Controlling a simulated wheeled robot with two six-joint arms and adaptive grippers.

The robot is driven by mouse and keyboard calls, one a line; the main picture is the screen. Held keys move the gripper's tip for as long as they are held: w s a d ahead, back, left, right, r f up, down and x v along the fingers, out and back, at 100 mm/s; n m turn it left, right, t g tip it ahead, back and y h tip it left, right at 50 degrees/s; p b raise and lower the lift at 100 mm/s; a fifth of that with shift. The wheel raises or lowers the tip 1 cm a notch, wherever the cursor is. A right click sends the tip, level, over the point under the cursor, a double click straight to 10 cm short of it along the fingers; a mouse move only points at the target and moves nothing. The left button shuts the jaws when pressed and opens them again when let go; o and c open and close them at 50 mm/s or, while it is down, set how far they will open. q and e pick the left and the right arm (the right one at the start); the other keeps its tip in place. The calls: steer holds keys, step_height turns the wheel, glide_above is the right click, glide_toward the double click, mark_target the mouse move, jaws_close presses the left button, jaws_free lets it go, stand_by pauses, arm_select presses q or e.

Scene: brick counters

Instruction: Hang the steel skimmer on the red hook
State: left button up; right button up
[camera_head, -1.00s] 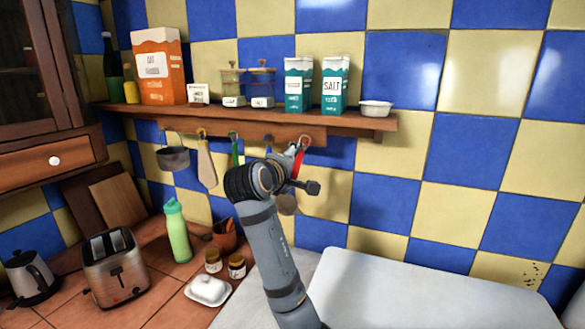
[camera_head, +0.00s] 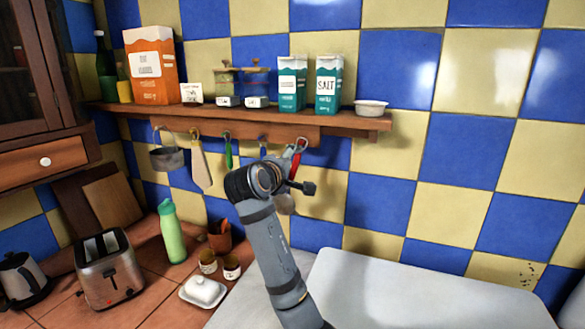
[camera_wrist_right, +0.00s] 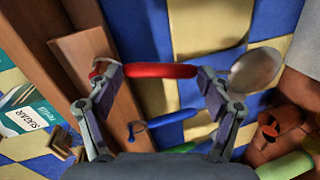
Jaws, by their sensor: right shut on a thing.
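The steel skimmer has a red handle (camera_wrist_right: 160,71) and a round steel head (camera_wrist_right: 255,71). My right gripper (camera_wrist_right: 158,85) is shut on it, with the handle spanning between its fingers and the head beyond the right finger. The red hook (camera_wrist_right: 97,70) shows by the left finger, on the wooden rack. I cannot tell whether the skimmer's end is around the hook or only beside it. In the head view, the red handle (camera_head: 297,158) hangs upright below the rack, and my right arm hides the fingers and part of the skimmer. My left gripper is out of view.
The rack (camera_head: 230,129) also holds a pot (camera_head: 167,159), a wooden utensil (camera_head: 201,168) and a green-handled one (camera_head: 228,152). A blue-handled one (camera_wrist_right: 165,124) hangs close beside. The shelf (camera_head: 240,114) above carries boxes and jars. Wall to the right is clear.

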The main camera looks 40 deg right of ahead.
steer(key=shift+s+r, duration=0.1)
steer(key=o, duration=1.2)
steer(key=shift+a, duration=0.15)
steer(key=shift+c, duration=0.2)
steer(key=shift+o, duration=0.3)
steer(key=v, duration=0.7)
steer(key=shift+s+a, duration=0.25)
steer(key=shift+a, duration=0.1)
steer(key=shift+r, duration=0.1)
